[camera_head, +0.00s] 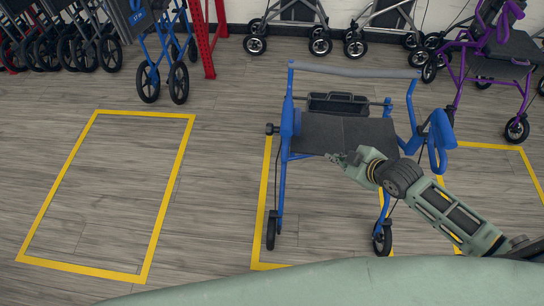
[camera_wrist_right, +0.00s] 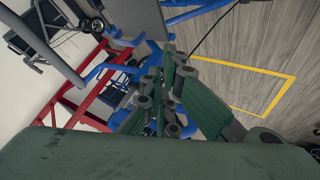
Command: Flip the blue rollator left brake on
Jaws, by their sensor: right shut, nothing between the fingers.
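The blue rollator (camera_head: 283,185) stands upright in front of me in the head view, with a dark seat (camera_head: 350,132). A blue looped handle part (camera_head: 440,140) shows at its right side, and another blue handle part (camera_head: 289,120) at its left, with a dark knob beside it. My right gripper (camera_head: 338,157) is shut and empty, pointing left across the near edge of the seat in the picture. In the wrist view, the right fingers (camera_wrist_right: 166,72) are together with blue frame parts (camera_wrist_right: 145,57) beyond them; contact cannot be told. My left gripper is not in view.
Yellow floor outlines (camera_head: 85,268) mark bays; the left one is empty. A purple rollator (camera_head: 462,75) stands at the right, and another blue walker (camera_head: 150,60) with wheelchairs at the left by a red post (camera_head: 204,40). Grey walkers line the wall.

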